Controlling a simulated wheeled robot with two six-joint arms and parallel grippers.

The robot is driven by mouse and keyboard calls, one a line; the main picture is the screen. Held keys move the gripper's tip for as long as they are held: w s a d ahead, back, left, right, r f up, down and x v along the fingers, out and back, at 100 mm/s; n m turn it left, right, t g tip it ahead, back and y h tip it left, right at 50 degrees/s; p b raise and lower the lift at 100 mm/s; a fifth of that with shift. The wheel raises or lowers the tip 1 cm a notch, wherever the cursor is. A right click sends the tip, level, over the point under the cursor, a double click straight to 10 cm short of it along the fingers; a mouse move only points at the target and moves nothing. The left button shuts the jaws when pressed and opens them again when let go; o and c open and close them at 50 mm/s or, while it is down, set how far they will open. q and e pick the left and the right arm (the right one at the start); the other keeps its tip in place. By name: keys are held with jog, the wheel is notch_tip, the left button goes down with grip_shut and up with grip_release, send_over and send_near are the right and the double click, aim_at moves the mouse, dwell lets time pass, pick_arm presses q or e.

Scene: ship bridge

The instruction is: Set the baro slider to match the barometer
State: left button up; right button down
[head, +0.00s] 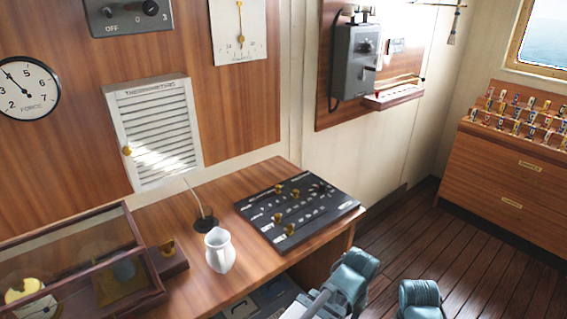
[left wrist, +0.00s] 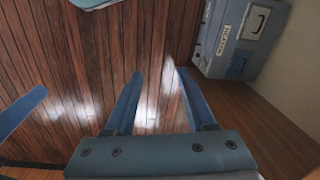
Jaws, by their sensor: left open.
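A black slider panel (head: 297,211) with several brass knobs lies on the wooden desk in the head view. Its labels are too small to read, so I cannot tell which slider is the baro one. No instrument reads clearly as a barometer. A round dial marked FORCE (head: 27,88) is on the wall, and a white plate with a brass pointer (head: 239,32) hangs above the desk. My left gripper (left wrist: 160,73) is open and empty over the plank floor in the left wrist view, away from the panel. My right gripper does not show.
A white jug (head: 219,250) and a thin rod on a dark round base (head: 205,223) stand left of the panel. A glass-topped case (head: 75,256) fills the desk's left end. A louvred white box (head: 153,131) is on the wall.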

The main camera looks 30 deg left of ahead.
pick_arm(q)
jog(key=w+a+r+n+p, duration=0.1)
jog(key=a+r+p, duration=0.1)
jog(key=r+p, duration=0.55)
jog(key=w+a+r+p, duration=0.2)
jog(key=r+p, duration=0.4)
jog(key=r, duration=0.3)
notch_tip(320, 180, up, 14)
jog(key=n+t+p, duration=0.4)
jog(key=n+p, duration=0.2)
jog(key=p, duration=0.7)
send_over(278, 186)
jog(key=s+d, duration=0.2)
jog(key=s, duration=0.4)
jog(key=shift+w+y, duration=0.2)
jog(key=shift+y, duration=0.3)
jog(key=shift+d+f+b, duration=0.1)
jog(key=shift+f+b, duration=0.05)
jog(key=shift+b, duration=0.15)
jog(key=b+x, duration=1.2)
jog(key=x, duration=0.1)
jog(key=shift+w+f, duration=0.2)
jog(key=shift+f, duration=0.05)
jog(key=shift+r, duration=0.1)
